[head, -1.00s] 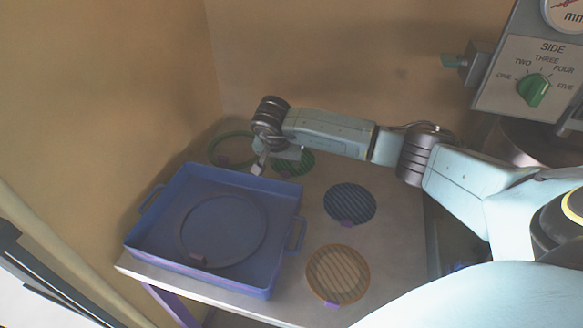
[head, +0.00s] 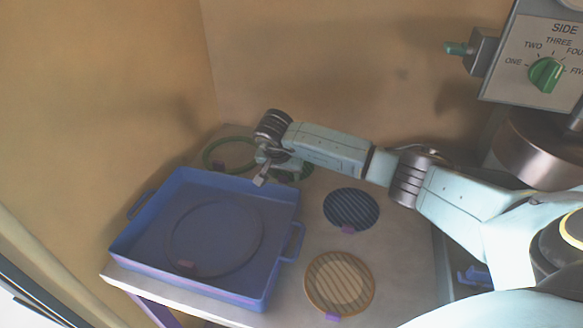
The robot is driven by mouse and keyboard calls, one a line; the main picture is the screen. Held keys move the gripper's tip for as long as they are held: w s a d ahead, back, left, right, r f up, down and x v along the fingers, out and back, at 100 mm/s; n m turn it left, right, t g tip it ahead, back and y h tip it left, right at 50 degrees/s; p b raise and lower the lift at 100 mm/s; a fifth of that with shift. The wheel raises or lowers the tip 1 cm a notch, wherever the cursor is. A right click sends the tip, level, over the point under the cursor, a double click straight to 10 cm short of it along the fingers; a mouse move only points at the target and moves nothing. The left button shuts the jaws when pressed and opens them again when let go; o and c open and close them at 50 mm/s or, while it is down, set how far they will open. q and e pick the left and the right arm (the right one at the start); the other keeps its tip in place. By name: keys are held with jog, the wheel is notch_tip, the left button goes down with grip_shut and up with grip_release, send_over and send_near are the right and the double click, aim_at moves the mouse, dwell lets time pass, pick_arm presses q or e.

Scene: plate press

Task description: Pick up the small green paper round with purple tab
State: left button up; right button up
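My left gripper is not in view.
The blue tray (head: 283,266) with side handles holds a dark thin ring (head: 262,240) with a purple tab. A dark blue striped round (head: 351,208) and an orange striped round (head: 340,282) lie on the grey table (head: 395,260). A dial panel (head: 535,50) stands at the upper right.

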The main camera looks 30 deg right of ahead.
jog(key=shift+f, duration=0.45)
jog(key=c, duration=1)
jog(key=shift+r, duration=0.1)
